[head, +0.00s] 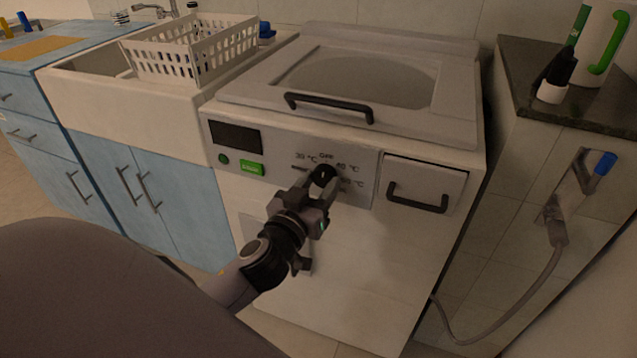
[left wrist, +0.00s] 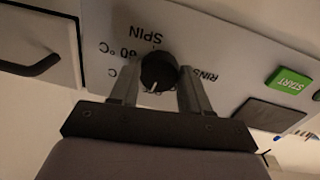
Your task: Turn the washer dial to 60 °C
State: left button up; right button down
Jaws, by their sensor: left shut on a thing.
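The washer (head: 300,225) has a sloped white control panel with a round black dial (head: 323,174). Printed labels around the dial include OFF, 30 °C, 40 °C and a partly hidden one at lower right. My left gripper (head: 318,181) is shut on the dial, with a finger on either side. In the left wrist view the dial (left wrist: 158,71) sits between the fingertips, and the panel text is upside down. SPIN, part of RINSE and 60 °C can be read there. A small white mark on the dial points towards my palm, away from SPIN. My right gripper is not in view.
A green START button (head: 251,168) and a dark display (head: 236,136) are left of the dial. A drawer with a black handle (head: 417,199) is to its right. The lid handle (head: 328,107) is above. A white basket (head: 195,52) stands by the sink at left.

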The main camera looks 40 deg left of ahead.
pick_arm(q)
jog(key=m+p, duration=0.2)
jog(key=m, duration=0.2)
jog(key=shift+r, duration=0.1)
jog(key=m+p, duration=0.2)
jog(key=m, duration=0.2)
jog(key=shift+a+m+g, duration=0.15)
jog(key=shift+m+g, duration=0.25)
jog(key=shift+m+p, duration=0.45)
jog(key=shift+m, duration=0.45)
jog(key=m+p, duration=0.1)
jog(key=m, duration=0.2)
jog(key=shift+r+y, duration=0.1)
jog(key=shift+y, duration=0.2)
jog(key=m, duration=0.2)
jog(key=shift+m+p, duration=0.4)
jog(key=shift+m, duration=0.5)
jog(key=o, duration=1.1)
jog(key=shift+c, duration=0.2)
